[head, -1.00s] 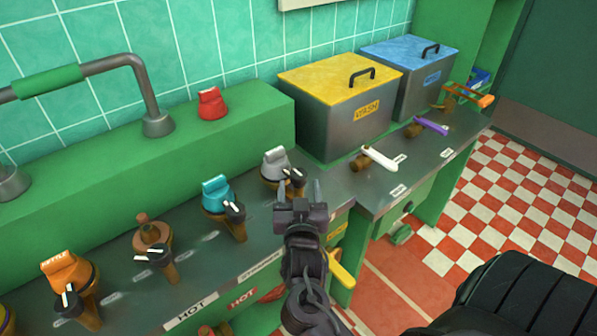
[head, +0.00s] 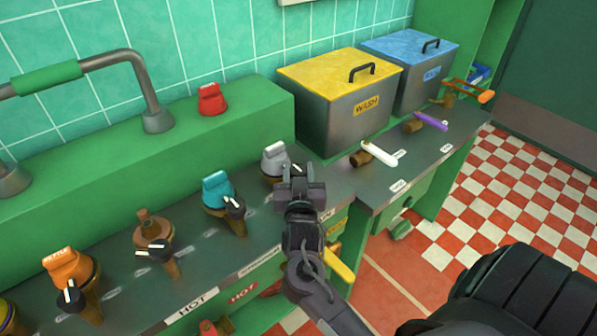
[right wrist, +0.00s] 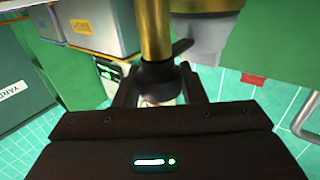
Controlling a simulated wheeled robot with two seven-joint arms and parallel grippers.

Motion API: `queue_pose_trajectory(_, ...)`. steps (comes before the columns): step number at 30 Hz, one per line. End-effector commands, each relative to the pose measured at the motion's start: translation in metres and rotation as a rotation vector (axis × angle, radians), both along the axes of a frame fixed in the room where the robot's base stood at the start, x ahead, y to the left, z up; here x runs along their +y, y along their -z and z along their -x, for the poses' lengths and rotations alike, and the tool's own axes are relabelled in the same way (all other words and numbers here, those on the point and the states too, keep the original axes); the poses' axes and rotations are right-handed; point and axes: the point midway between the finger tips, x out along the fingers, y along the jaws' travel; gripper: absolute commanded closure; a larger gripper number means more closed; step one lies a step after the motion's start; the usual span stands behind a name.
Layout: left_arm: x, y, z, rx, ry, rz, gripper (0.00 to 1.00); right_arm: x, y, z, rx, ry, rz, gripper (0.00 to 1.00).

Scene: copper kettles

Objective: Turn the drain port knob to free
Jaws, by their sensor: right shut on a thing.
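A grey-capped fixture (head: 274,158) stands on the dark counter, with a brass neck and a small black knob in front. My right gripper (head: 299,172) is at this knob and hides most of it in the head view. In the right wrist view, my right gripper (right wrist: 158,97) has its two fingers on either side of the black knob (right wrist: 160,74), below the brass neck (right wrist: 155,30), and is shut on it. The knob's pointer and setting are hidden. My left gripper is not in view.
Similar fixtures with teal (head: 216,188) and orange (head: 68,266) caps stand to the left. A red knob (head: 211,99) sits on the green ledge. A yellow-lidded WASH bin (head: 345,110) and a white lever (head: 379,153) are to the right. A yellow handle (head: 341,264) juts out below.

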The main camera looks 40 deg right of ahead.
Motion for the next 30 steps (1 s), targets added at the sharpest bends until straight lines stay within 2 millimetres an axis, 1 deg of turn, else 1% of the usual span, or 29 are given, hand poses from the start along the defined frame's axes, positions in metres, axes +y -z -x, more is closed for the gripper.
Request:
queue_pose_trajectory(5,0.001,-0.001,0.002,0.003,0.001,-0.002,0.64,0.000,0.000,0.000,0.001,-0.010,0.002,0.86)
queue_pose_trajectory(11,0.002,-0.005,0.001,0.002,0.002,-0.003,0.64,-0.001,-0.001,0.001,0.003,-0.075,0.004,0.86)
queue_pose_trajectory(17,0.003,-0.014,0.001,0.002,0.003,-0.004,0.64,-0.002,-0.002,0.001,0.005,-0.213,0.008,0.86)
queue_pose_trajectory(30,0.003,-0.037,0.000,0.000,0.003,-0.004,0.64,-0.003,-0.002,0.001,0.005,-0.602,0.005,0.86)
